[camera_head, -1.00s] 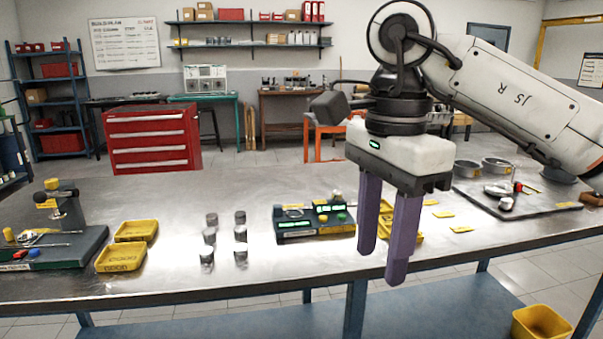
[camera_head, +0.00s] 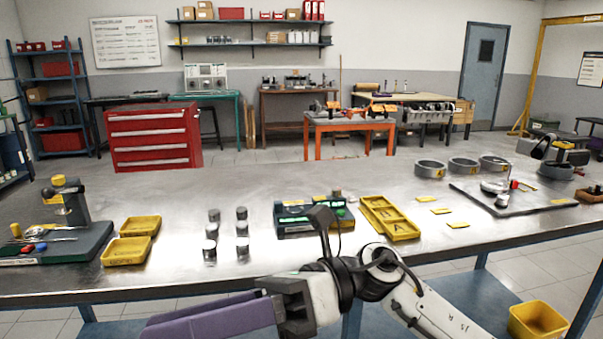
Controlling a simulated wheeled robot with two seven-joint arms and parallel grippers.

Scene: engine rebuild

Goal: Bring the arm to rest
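My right arm (camera_head: 425,312) comes in from the lower right and is folded low at the table's front edge. My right gripper (camera_head: 150,329) lies at the bottom of the view, pointing left. Its purple fingers overlap in this view, with the far finger showing as a thin strip beyond the near one. No object shows between them, and the tips run near the bottom edge. My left gripper is not in view.
The metal table (camera_head: 330,262) holds yellow trays (camera_head: 125,251), several small metal cylinders (camera_head: 242,229), a green-lit device (camera_head: 293,220), a yellow divided tray (camera_head: 390,221), metal rings (camera_head: 430,169) and a flat plate (camera_head: 535,200). A yellow bin (camera_head: 538,322) stands below at right.

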